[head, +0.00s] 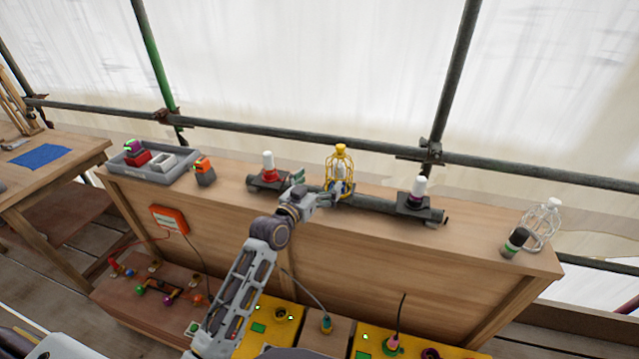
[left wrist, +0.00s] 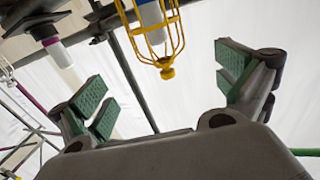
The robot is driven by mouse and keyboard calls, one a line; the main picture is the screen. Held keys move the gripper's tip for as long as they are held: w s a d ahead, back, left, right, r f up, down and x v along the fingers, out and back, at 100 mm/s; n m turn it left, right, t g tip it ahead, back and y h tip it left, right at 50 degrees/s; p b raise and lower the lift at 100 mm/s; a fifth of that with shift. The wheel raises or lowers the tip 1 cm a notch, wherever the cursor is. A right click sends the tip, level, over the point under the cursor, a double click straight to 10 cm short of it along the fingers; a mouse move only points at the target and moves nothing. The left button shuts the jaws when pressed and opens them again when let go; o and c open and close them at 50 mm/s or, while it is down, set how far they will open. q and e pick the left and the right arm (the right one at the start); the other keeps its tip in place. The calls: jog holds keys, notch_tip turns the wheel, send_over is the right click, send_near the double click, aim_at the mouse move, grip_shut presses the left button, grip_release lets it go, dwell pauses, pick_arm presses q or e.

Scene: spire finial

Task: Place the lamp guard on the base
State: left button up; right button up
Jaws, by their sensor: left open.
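The yellow wire lamp guard (head: 341,162) stands upright over the middle lamp on the dark bar (head: 382,208) along the bench top. In the left wrist view the yellow guard (left wrist: 152,28) appears upside down, around a white lamp (left wrist: 153,18). My left gripper (head: 325,196) is open in front of the guard, close to its lower part. In the left wrist view my left gripper (left wrist: 165,90) has its green-padded fingers spread wide with nothing between them. Part of the middle base is hidden behind the gripper. My right gripper is not in view.
A red-based lamp (head: 268,166) and a purple-ringed lamp (head: 417,192) flank the guard. A grey tray (head: 150,176) and an orange-and-dark block (head: 204,172) are at left. Scaffold poles run behind.

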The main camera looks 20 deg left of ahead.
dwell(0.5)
